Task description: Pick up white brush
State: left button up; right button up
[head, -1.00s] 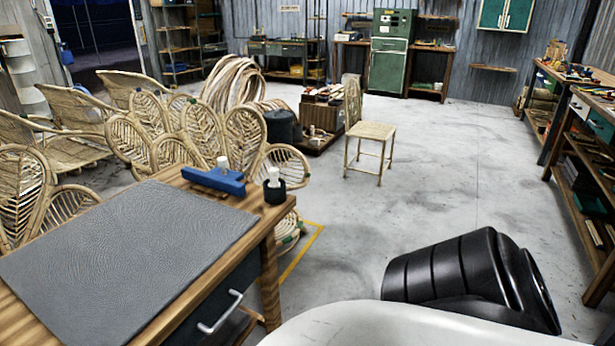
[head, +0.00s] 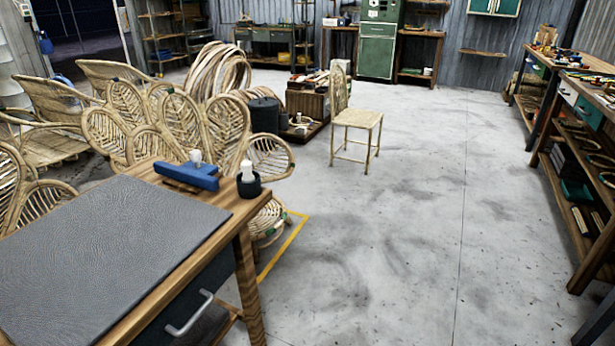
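A small black cup (head: 248,187) stands near the far right corner of the wooden table (head: 240,208). A white upright piece (head: 247,170) sticks out of it; it may be the white brush, but it is too small to be sure. A blue tool (head: 187,175) lies left of the cup at the far table edge, and another small white piece (head: 195,157) shows just behind or on it. Neither of my grippers is in view.
A grey mat (head: 100,255) covers most of the table, above a drawer with a metal handle (head: 190,313). Rattan chairs (head: 165,122) crowd behind. A lone chair (head: 357,122) stands further back. Shelving benches (head: 585,165) line the right. The middle floor is clear.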

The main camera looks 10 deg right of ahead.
aim_at(246, 165)
jog(key=z, duration=0.35)
jog(key=k, duration=0.5)
jog(key=z, duration=1.15)
jog(key=i, duration=1.6)
jog(key=u, duration=0.4)
